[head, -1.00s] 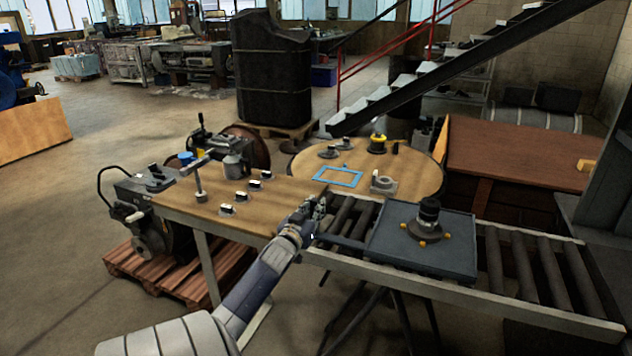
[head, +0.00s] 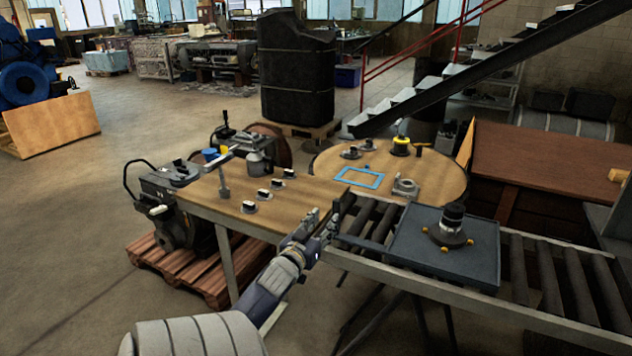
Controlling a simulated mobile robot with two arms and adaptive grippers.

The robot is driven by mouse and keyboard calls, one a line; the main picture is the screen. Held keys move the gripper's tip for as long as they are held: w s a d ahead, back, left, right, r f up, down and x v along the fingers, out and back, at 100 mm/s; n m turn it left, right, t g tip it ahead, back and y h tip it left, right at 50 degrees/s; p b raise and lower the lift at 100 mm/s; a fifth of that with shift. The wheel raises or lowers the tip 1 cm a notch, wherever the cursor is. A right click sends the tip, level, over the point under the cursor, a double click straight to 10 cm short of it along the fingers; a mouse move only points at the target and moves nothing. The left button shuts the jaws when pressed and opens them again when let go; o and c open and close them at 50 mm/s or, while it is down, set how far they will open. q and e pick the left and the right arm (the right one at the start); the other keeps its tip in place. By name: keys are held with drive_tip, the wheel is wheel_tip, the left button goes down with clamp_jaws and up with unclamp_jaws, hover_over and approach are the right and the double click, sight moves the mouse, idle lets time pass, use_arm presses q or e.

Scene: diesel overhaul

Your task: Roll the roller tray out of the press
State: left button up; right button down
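The roller tray (head: 415,252) is a flat dark blue-grey plate lying on the roller conveyor. A dark round part with a black top (head: 452,222) and small orange knobs stands upright on it. A thin bar (head: 362,243) reaches left from the tray towards my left gripper. My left gripper (head: 325,224) is at the left end of the conveyor, beside the bar's end. Its fingers look apart, and I cannot tell whether they touch the bar. The press seems to be the grey structure (head: 618,215) at the right edge, mostly cut off. My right gripper is out of view.
Bare rollers (head: 575,285) lie right of the tray. A wooden bench (head: 215,200) with several small parts stands left of the conveyor. A round table (head: 435,185) with a blue frame (head: 360,177) and other parts is behind. A brown cabinet (head: 540,160) stands behind right.

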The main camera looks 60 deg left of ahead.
use_arm(q)
drive_tip(key=shift+v, duration=1.95)
